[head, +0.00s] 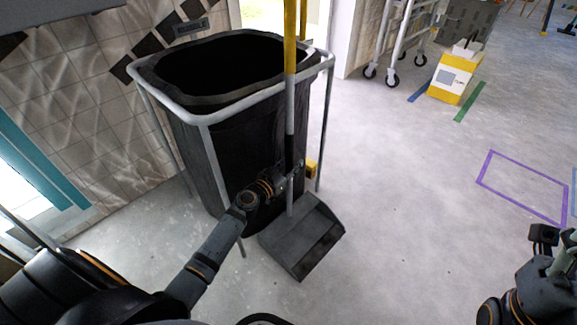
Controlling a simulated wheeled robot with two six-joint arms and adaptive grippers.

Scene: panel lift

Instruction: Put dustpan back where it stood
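The dustpan has a dark grey pan (301,238) low at the middle of the head view, in front of a black bin. Its long upright handle (290,100) is yellow at the top, grey below and black lower down. My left gripper (292,174) is at the black lower part of the handle, above the pan, and appears closed around it. The fingertips are small and partly hidden there. I cannot tell whether the pan touches the floor. My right gripper (544,238) is at the right edge, away from the dustpan, with its fingers unclear.
The black bin (225,150) stands in a grey tube frame close behind the dustpan. A purple taped rectangle (488,170) lies on the open floor at right. A yellow-and-white box (452,80) and a wheeled rack (402,40) stand farther back. The central right floor is clear.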

